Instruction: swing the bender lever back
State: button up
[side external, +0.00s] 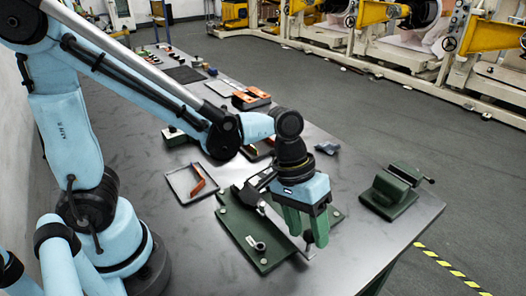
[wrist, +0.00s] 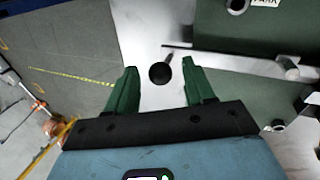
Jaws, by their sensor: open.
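The bender has a green base plate (side external: 237,227) on the grey table, with a metal lever bar (wrist: 235,60) across it in the wrist view. A round black knob (wrist: 159,73) on a short stem stands at the bar's end, and it also shows in the side view (side external: 309,237). My gripper (side external: 307,240) is above the right end of the bender, pointing down. Its two green fingers (wrist: 159,78) are apart, one on either side of the knob, with visible gaps. The side view does not show clearly how far down the fingers reach around the knob.
A dark green vise-like block (side external: 392,190) stands to the right near the table edge. A grey tray (side external: 185,187) with an orange piece lies left of the bender. Several tools and parts lie farther back. The table (side external: 340,262) in front is clear.

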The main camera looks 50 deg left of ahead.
jog(key=shift+r, duration=0.1)
jog(key=v, duration=1.2)
jog(key=a+f+m+t+y, duration=0.1)
jog(key=a+f+t+y, duration=0.3)
jog(key=a, duration=0.8)
jog(key=shift+f+m+t, duration=0.25)
jog(key=shift+m+t, duration=0.05)
jog(key=shift+t, duration=1)
